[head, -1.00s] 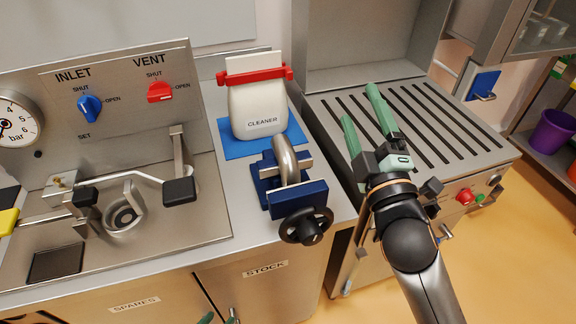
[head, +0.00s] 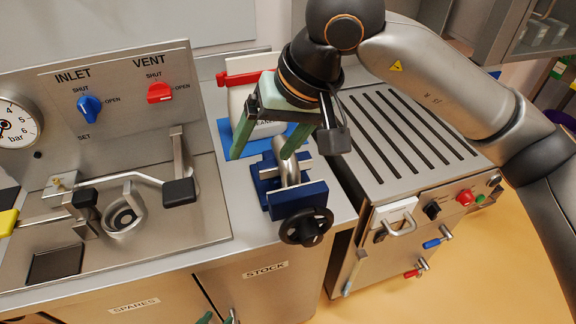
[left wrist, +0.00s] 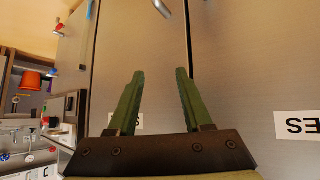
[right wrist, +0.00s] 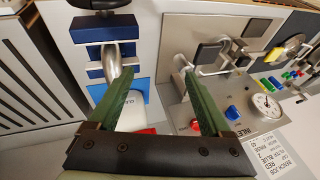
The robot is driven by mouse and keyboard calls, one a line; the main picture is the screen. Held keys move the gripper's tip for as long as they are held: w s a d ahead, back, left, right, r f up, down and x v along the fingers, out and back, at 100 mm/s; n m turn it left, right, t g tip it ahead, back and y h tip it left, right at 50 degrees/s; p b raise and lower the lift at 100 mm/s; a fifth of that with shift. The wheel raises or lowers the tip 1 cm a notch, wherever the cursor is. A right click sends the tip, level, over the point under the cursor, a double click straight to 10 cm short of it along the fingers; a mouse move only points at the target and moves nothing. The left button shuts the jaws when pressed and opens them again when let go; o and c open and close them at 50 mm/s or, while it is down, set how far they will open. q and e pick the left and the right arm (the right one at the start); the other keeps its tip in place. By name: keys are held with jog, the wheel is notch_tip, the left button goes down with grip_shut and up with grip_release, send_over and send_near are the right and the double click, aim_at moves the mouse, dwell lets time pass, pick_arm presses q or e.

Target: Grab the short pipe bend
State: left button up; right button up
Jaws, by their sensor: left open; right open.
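The short pipe bend (head: 289,172) is a bare metal curved tube. It stands in a blue vise (head: 298,196) with a black handwheel on the steel bench. My right gripper (head: 263,154) is open and empty above the bench, and its fingers point down in front of the cleaner bag. Its right finger overlaps the top of the bend in the head view. In the right wrist view the bend (right wrist: 113,62) lies at the left finger's tip, outside the gap. I cannot tell whether they touch. My left gripper (left wrist: 155,75) is open and empty in front of the cabinet doors.
The white cleaner bag (head: 239,107) with its red clip stands on a blue mat behind the vise, partly hidden by my right gripper. A panel with a blue inlet knob (head: 89,109) and clamp levers stand left. A slotted steel table (head: 447,152) is at right.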

jog(key=w+d+r+t+h, duration=0.2)
jog(key=w+d+h, duration=0.1)
jog(key=w+d, duration=0.15)
send_over(296, 170)
notch_tip(296, 170, down, 6)
jog(key=shift+r, duration=0.2)
jog(key=shift+a+p+x, duration=0.15)
jog(key=shift+p+x, duration=0.2)
jog(key=shift+x, duration=1.25)
jog(key=shift+a+p+x, duration=0.15)
jog(key=shift+p+x, duration=0.15)
jog(key=shift+x, duration=1.35)
jog(key=shift+r, duration=0.1)
grip_shut()
